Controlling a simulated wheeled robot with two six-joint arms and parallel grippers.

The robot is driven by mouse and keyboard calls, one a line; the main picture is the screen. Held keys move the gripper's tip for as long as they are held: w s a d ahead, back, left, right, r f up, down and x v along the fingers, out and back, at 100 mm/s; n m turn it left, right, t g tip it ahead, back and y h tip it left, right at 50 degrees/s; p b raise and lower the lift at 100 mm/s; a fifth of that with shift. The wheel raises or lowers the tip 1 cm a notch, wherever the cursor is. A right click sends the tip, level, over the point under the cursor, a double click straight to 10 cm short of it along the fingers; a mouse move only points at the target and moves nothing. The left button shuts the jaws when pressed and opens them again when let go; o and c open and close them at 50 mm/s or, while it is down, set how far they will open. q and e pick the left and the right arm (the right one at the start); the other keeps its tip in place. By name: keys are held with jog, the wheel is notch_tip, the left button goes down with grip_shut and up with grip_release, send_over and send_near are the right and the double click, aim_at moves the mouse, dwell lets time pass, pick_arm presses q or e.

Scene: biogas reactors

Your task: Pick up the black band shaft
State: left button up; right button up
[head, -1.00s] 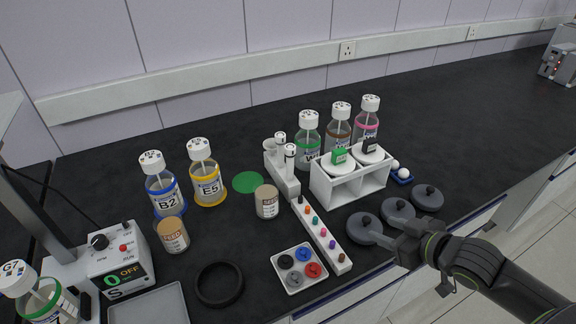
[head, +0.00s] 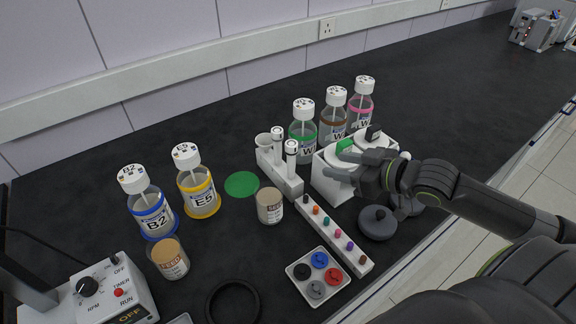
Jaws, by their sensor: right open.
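The white rack (head: 322,180) stands right of the table's middle and bears two white round tops. One has a green block (head: 345,146), and the one behind it has a black block (head: 373,133), which I take to be the black band shaft. Its lower part is hidden in the rack. My right gripper (head: 346,164) is open at the front of the rack, close to the green block and left of the black one. It hides part of the rack, and I see nothing held in it. My left gripper is out of view.
Bottles with white caps (head: 333,118) stand close behind the rack. A white tube holder (head: 287,182) and a strip of coloured plugs (head: 335,236) lie to its left. Grey knobbed discs (head: 377,222) sit beneath my right arm.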

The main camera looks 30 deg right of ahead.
aim_at(291, 156)
jog(key=shift+p+x, duration=0.55)
jog(key=shift+x, duration=7.15)
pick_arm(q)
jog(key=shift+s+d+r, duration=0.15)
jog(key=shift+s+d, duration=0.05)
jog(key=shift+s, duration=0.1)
pick_arm(e)
jog(key=shift+s+f, duration=0.1)
jog(key=shift+f, duration=0.05)
jog(key=shift+c, duration=0.4)
grip_shut()
